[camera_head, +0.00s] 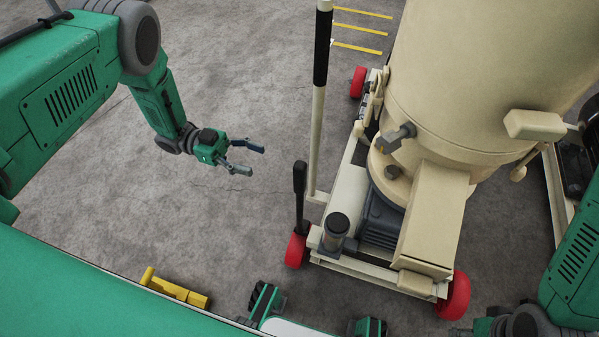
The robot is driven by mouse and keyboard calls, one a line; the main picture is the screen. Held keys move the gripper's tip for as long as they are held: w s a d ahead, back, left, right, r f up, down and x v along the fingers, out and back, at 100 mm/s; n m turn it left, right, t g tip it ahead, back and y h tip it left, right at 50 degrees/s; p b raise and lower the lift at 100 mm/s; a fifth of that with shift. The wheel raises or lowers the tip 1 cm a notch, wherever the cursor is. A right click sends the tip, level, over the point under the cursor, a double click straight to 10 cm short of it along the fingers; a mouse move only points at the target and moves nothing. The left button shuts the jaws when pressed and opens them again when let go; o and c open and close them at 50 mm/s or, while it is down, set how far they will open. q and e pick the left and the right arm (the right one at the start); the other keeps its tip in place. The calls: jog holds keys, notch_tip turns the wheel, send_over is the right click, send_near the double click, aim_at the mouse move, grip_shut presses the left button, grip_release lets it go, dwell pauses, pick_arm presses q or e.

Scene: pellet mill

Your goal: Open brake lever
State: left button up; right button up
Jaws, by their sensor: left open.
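The pellet mill (465,85) is a large cream machine on a wheeled frame, right of centre. A short black lever (300,178) stands nearly upright beside the mill's near left red wheel (297,251); it looks like the brake lever. My left gripper (256,161) is open and empty, with its fingers pointing right toward the lever. A clear gap shows between the fingertips and the lever. My right arm (575,265) comes in at the lower right edge; its gripper cannot be made out.
A tall pole with a black grip (322,48) rises just behind the lever. A grey motor (382,218) and a dark cylinder (337,226) sit on the frame to its right. A yellow piece (175,288) lies at lower left. The concrete floor around my left gripper is clear.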

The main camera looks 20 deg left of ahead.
aim_at(300, 174)
pick_arm(q)
jog(key=d+b, duration=0.1)
jog(key=d, duration=1.1)
jog(key=shift+s+b, duration=0.2)
jog(key=shift+b, duration=0.1)
grip_shut()
